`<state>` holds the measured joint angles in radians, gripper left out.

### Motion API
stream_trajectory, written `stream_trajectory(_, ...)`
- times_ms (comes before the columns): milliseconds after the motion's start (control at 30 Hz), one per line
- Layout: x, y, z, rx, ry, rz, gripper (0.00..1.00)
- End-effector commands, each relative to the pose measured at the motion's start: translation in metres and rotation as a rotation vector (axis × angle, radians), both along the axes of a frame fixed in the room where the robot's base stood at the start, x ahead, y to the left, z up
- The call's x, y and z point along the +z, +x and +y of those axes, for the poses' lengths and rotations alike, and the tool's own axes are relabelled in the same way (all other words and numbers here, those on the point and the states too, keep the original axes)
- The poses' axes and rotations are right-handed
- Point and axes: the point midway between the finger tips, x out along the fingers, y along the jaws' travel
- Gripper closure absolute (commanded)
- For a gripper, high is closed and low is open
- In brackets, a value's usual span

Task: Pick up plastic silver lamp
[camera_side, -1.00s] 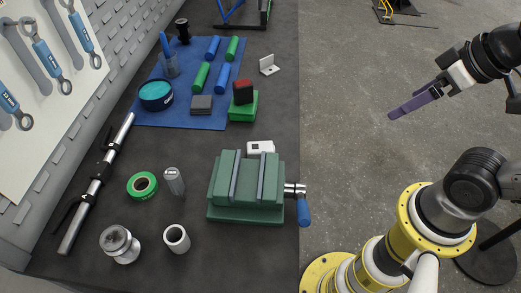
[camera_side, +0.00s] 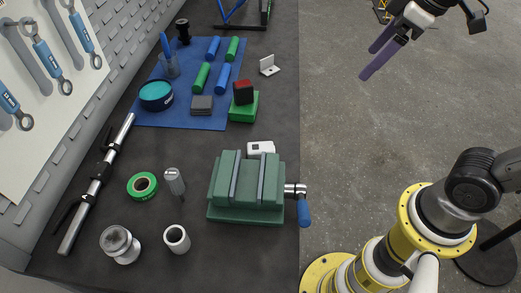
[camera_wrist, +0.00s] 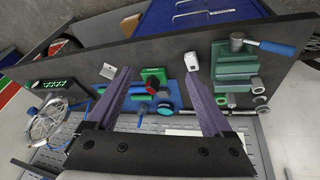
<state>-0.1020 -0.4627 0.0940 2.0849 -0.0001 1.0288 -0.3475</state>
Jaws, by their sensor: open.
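No thing is plainly marked as the lamp. A small pale silver-white box with a dark face (camera_side: 260,148) lies on the bench just behind the green vise and looks most like a lamp. A silver cylinder (camera_side: 174,181) stands upright left of the vise and may be another candidate. My gripper (camera_side: 369,62) is open and empty, with two purple fingers. It is over the floor side, right of the bench and apart from everything. Both fingers show in the wrist view (camera_wrist: 157,76).
The green vise (camera_side: 246,190) has a blue handle (camera_side: 304,212) jutting past the bench edge. A red-black block (camera_side: 243,92) sits on a green box. A blue mat (camera_side: 188,119) holds several items. A green tape roll (camera_side: 142,186), metal spool (camera_side: 119,244) and white ring (camera_side: 177,239) stand in front.

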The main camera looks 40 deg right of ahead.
Motion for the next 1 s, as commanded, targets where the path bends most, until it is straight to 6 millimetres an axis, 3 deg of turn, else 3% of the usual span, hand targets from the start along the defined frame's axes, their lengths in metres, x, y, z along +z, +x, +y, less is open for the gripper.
stream_trajectory(33,-0.001,0.020,0.011,0.059,-0.015,0.035,0.15)
stream_trajectory(200,-0.019,0.077,0.052,0.246,-0.063,0.142,0.15)
stream_trajectory(400,-0.067,0.122,0.109,0.409,-0.105,0.267,0.15)
stream_trajectory(633,-0.115,0.127,0.145,0.484,-0.135,0.367,0.15)
stream_trajectory(767,-0.127,0.124,0.150,0.498,-0.140,0.379,0.15)
stream_trajectory(1000,-0.170,0.124,0.149,0.497,-0.140,0.383,0.15)
